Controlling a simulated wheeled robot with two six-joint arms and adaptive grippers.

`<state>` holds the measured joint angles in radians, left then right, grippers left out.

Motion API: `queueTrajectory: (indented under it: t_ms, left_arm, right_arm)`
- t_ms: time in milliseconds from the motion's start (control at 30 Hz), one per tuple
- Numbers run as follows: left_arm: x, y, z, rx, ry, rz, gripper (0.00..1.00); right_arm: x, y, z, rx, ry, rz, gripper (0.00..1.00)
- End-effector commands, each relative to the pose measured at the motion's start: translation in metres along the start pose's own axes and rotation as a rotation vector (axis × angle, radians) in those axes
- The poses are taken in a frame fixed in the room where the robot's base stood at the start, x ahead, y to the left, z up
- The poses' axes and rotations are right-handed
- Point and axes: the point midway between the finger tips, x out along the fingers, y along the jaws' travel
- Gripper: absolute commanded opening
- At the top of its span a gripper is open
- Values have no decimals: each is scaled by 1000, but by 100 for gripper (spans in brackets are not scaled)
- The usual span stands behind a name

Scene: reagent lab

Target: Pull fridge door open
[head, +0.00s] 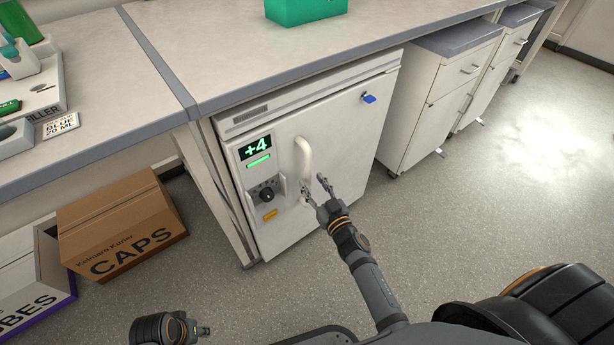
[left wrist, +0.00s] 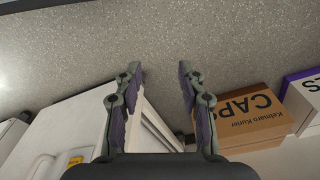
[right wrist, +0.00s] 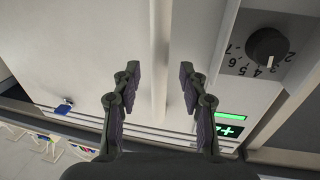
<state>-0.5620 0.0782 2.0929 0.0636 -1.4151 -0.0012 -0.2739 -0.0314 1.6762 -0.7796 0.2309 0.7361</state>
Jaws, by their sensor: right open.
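The white fridge (head: 345,135) stands under the counter with its door shut. Its white vertical bar handle (head: 303,158) is on the left side of the door. My right gripper (head: 314,188) is open at the handle's lower part. In the right wrist view, the handle (right wrist: 159,60) runs between the two spread fingers of my right gripper (right wrist: 160,78), with gaps on both sides. My left gripper (head: 205,330) is low at the picture's bottom left, away from the fridge. In the left wrist view, my left gripper (left wrist: 160,75) is open and empty over the floor.
A dial (head: 267,194) and a green +4 display (head: 254,147) are left of the handle. A blue tag (head: 369,98) is at the door's upper right. A CAPS carton (head: 120,222) stands on the floor at left. Drawer cabinets (head: 437,100) are at right. The floor before the fridge is free.

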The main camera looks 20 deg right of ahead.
Motion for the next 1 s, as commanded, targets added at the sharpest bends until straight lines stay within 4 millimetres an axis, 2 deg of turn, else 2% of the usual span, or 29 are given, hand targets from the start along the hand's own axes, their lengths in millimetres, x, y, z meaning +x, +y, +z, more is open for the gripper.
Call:
queueTrajectory:
  t_ms: [100, 200, 567, 867, 1000]
  left_arm:
    - [-3, 1, -1, 1, 3, 2, 40]
    - [-8, 2, 0, 2, 0, 3, 40]
    - [-12, 2, 1, 3, -2, 5, 40]
    - [-12, 3, 1, 3, -2, 5, 40]
    - [-12, 3, 1, 3, -1, 5, 40]
  right_arm:
    - [22, 0, 1, -1, 1, 1, 43]
    - [33, 0, 1, 0, -1, 1, 43]
    - [40, 0, 1, 0, -2, 1, 43]
    - [40, 0, 1, 0, -2, 1, 2]
    - [40, 0, 1, 0, -2, 1, 0]
